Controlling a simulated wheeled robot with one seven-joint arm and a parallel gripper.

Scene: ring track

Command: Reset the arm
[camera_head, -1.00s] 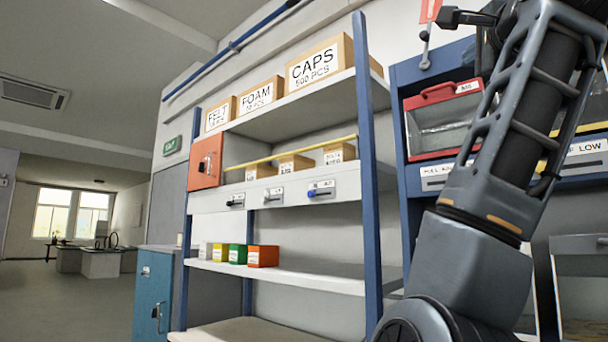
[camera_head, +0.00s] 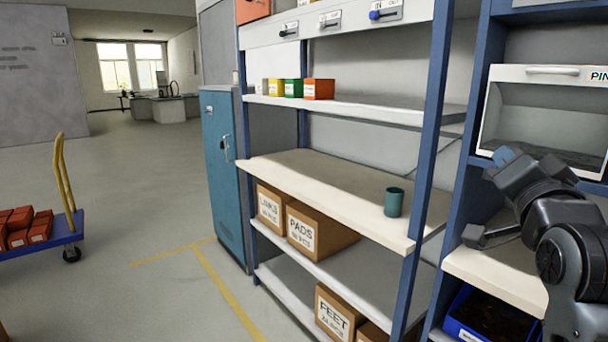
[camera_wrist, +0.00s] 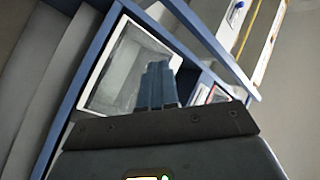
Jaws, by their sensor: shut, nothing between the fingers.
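My arm shows at the right of the head view, folded, with its dark links in front of the right-hand blue rack. My gripper (camera_wrist: 158,84) shows in the wrist view as two blue fingers close together, with nothing between them. In the head view its blue tip (camera_head: 503,156) is partly hidden by my own wrist. It is in front of the white-framed clear-front bin (camera_head: 532,72), which also shows tilted behind the fingers in the wrist view (camera_wrist: 104,75). I cannot tell whether it touches the bin.
A blue-post shelf (camera_head: 290,168) holds a teal cup (camera_head: 394,202), small coloured boxes (camera_head: 319,88) and cartons (camera_head: 318,230). A blue cabinet (camera_head: 222,170) stands left of it. A blue cart (camera_head: 55,235) with red boxes is at the left. The floor between is clear.

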